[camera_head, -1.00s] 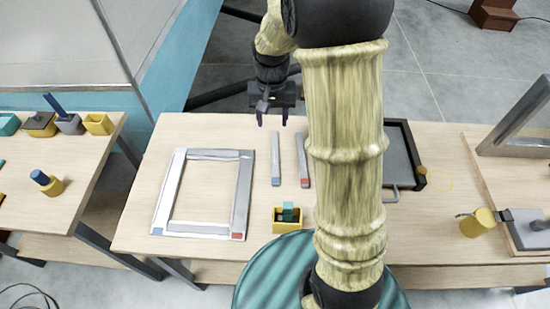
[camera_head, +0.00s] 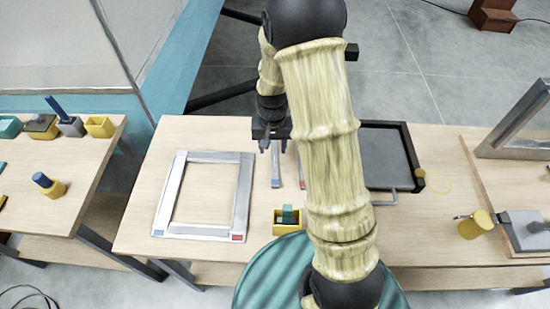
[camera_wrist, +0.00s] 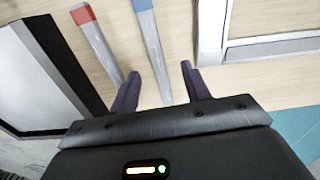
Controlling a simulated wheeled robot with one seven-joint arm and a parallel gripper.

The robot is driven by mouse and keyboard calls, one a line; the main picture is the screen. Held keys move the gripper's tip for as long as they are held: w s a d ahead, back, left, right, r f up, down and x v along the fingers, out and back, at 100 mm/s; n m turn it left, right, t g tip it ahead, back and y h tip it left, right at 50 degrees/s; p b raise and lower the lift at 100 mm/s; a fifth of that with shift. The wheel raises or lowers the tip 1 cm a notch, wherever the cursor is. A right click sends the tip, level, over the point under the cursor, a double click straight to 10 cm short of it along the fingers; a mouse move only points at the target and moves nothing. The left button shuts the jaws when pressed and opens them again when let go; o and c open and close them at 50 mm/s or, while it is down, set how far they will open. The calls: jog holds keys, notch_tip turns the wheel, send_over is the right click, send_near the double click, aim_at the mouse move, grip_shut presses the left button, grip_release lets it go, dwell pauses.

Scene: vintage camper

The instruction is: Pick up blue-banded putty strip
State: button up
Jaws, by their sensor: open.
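The blue-banded putty strip (camera_head: 276,178) is a thin grey strip with a blue end, lying flat on the table. Its far part is hidden under my gripper (camera_head: 273,148) in the head view. In the wrist view the strip (camera_wrist: 155,50) runs between the two spread fingers of my gripper (camera_wrist: 160,71), with its blue end beyond the fingertips. The gripper is open and empty, over the strip. Whether the fingertips touch the table cannot be told.
A red-banded strip (camera_head: 301,178) lies beside it on the right, partly hidden by my arm. A grey square frame (camera_head: 242,195) lies to the left. A small yellow box (camera_head: 286,228) with a teal block stands nearer. A dark tray (camera_head: 410,150) lies right.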

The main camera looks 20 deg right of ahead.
aim_at(275, 162)
jog(key=shift+f, duration=0.75)
jog(key=shift+f, duration=0.1)
jog(key=f, duration=0.2)
jog(key=f+p, duration=0.1)
jog(key=shift+s+d+f, duration=0.1)
jog(key=shift+d+f, duration=0.25)
jog(key=shift+f, duration=0.65)
grip_shut()
jog(key=shift+r, duration=0.15)
